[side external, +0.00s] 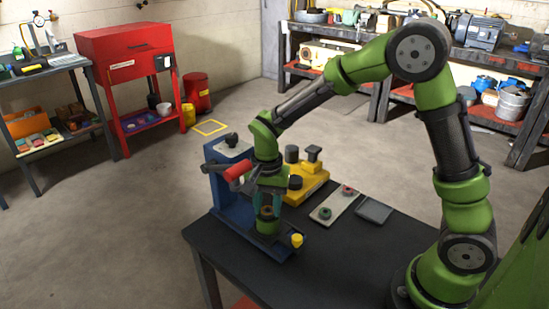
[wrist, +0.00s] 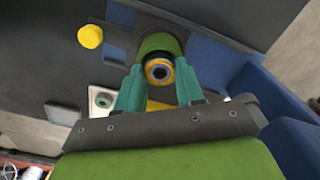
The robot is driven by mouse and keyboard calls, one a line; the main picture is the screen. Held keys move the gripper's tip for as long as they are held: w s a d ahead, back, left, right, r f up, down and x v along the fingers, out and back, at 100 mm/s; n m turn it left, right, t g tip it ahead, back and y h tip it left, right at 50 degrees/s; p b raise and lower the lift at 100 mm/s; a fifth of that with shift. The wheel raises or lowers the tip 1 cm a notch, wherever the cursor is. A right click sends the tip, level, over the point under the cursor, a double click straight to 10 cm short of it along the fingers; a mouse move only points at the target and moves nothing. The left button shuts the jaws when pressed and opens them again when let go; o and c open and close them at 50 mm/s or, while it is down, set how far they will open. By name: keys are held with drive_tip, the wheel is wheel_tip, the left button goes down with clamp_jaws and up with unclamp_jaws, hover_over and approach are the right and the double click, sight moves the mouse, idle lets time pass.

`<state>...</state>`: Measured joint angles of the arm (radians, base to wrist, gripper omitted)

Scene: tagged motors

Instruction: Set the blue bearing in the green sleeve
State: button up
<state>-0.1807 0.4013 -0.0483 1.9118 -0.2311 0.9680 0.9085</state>
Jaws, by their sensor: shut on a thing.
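My gripper (side external: 267,201) points down over the blue fixture on the table; its teal fingers are shut on a small round bearing. In the wrist view the bearing (wrist: 159,71) sits between the fingertips of my gripper (wrist: 160,82), showing an orange-yellow ring around a grey and dark centre; little blue shows on it. The green sleeve (side external: 267,226) stands upright on the fixture's base directly below the fingers. It also shows in the wrist view (wrist: 158,42), just beyond the bearing and partly hidden by it. I cannot tell whether the bearing touches the sleeve.
The blue fixture (side external: 222,191) rises close behind my gripper, with a red handle (side external: 238,171) beside my wrist. A yellow knob (side external: 297,240) is at its front. A yellow block (side external: 307,184), a pale plate (side external: 329,208) and a grey tray (side external: 374,210) stand to the right. The front of the black table (side external: 330,260) is clear.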

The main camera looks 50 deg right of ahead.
idle(0.4)
drive_tip(key=o, duration=1)
drive_tip(key=shift+r, duration=3.2)
